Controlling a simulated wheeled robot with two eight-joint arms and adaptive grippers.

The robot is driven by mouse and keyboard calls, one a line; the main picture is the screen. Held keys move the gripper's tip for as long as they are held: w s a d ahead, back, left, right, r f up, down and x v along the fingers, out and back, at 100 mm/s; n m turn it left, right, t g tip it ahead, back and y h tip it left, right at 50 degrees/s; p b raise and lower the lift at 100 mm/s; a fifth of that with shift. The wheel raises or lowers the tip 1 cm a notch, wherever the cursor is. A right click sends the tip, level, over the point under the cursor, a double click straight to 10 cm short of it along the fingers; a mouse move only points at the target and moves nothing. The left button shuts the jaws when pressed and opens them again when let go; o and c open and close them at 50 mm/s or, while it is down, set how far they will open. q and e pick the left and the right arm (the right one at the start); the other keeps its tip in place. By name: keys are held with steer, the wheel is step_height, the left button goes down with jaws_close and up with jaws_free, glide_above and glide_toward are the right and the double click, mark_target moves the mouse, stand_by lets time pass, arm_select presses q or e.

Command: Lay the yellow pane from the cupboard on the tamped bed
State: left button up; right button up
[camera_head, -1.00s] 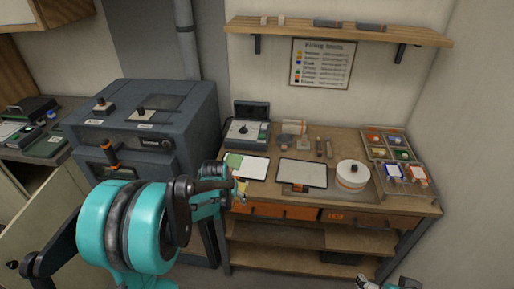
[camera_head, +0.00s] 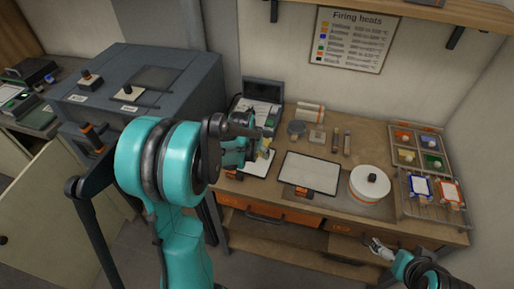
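My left gripper (camera_head: 262,147) is over the left part of the workbench. A small yellow piece (camera_head: 266,154), likely the yellow pane, shows at its fingertips and appears gripped; the arm hides part of it. Below it lies a pale flat bed (camera_head: 257,166), partly covered by the gripper. A second white flat bed (camera_head: 309,172) lies to its right, bare, with an orange-marked piece at its front edge. I cannot tell which is tamped. My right gripper (camera_head: 376,248) is low at the bench's front right, apart from the panes; its finger opening is unclear.
A white round pot (camera_head: 369,183) stands right of the beds. A grey kiln (camera_head: 140,90) stands left. A pale cupboard door (camera_head: 45,205) hangs open at lower left.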

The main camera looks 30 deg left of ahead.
mark_target(255, 166)
arm_select(q)
steer(key=shift+f+b, duration=2.3)
steer(key=shift+f, duration=0.85)
steer(key=shift+s+f, duration=0.1)
steer(key=shift+s, duration=0.1)
steer(key=o, duration=1.2)
steer(key=shift+r+p, duration=2.5)
steer(key=shift+r, duration=1.1)
